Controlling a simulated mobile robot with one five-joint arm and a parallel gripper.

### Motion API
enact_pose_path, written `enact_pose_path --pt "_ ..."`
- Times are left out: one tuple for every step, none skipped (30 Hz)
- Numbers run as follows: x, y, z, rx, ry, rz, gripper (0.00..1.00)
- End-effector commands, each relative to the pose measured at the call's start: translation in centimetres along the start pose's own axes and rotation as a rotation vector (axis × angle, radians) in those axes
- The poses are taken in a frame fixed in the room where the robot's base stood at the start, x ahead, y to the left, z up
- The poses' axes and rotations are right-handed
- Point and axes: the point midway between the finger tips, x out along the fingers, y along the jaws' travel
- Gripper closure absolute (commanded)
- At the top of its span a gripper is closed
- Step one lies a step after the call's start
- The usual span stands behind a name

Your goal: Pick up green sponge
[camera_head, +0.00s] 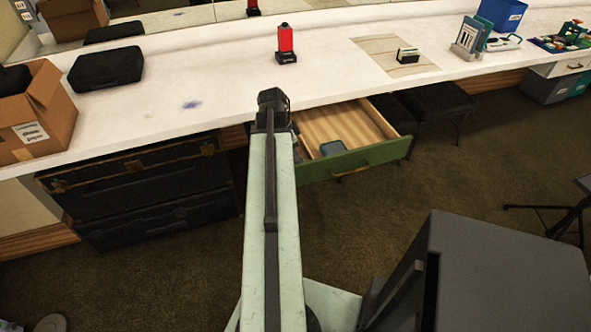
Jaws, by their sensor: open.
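No clearly green sponge can be made out. A small blue-teal block (333,148) lies inside the open drawer, toward its front; it is too small to tell whether it is a sponge. The drawer (355,164) has a green front and a pale wood inside, and is pulled out under the white counter. My pale green arm reaches up the middle of the view and ends in a dark joint just left of the drawer, covering part of its left side. My gripper's fingers do not show.
The white counter (205,82) holds a red-and-black device (286,44), a black case (106,68), a small dark holder (407,55) on a mat and a blue bin (501,14). A cardboard box (38,118) is at left. Black trunks (140,190) stand below; brown carpet is open beyond the drawer.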

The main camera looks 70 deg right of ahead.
Motion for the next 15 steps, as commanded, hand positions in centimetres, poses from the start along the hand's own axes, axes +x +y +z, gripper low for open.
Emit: enact_pose_path --pt "1.1 0.0 0.3 -0.001 0.0 0.0 0.49" --pt "1.6 0.1 0.5 -0.001 0.0 0.0 0.49" --pt "2.3 0.1 0.7 -0.001 0.0 0.0 0.49" --pt "2.8 0.1 0.9 -0.001 0.0 0.0 0.49" --pt "3.4 0.1 1.0 -0.001 0.0 0.0 0.49" --pt "4.1 0.1 1.1 -0.001 0.0 0.0 0.49" --pt "4.6 0.1 1.0 0.0 0.0 0.0 0.49" --pt "4.9 0.1 1.0 0.0 0.0 0.0 0.49" --pt "5.1 0.1 1.0 -0.001 0.0 0.0 0.49" --pt "5.1 0.1 0.9 -0.001 0.0 0.0 0.49" --pt "5.1 0.1 0.9 -0.001 0.0 0.0 0.49" --pt "4.9 0.1 0.9 -0.002 0.0 0.0 0.49" --pt "4.8 0.1 0.8 -0.002 0.0 0.0 0.49" --pt "4.8 0.1 0.8 -0.002 0.0 0.0 0.49" --pt "4.7 0.1 0.8 -0.002 0.0 0.0 0.49"
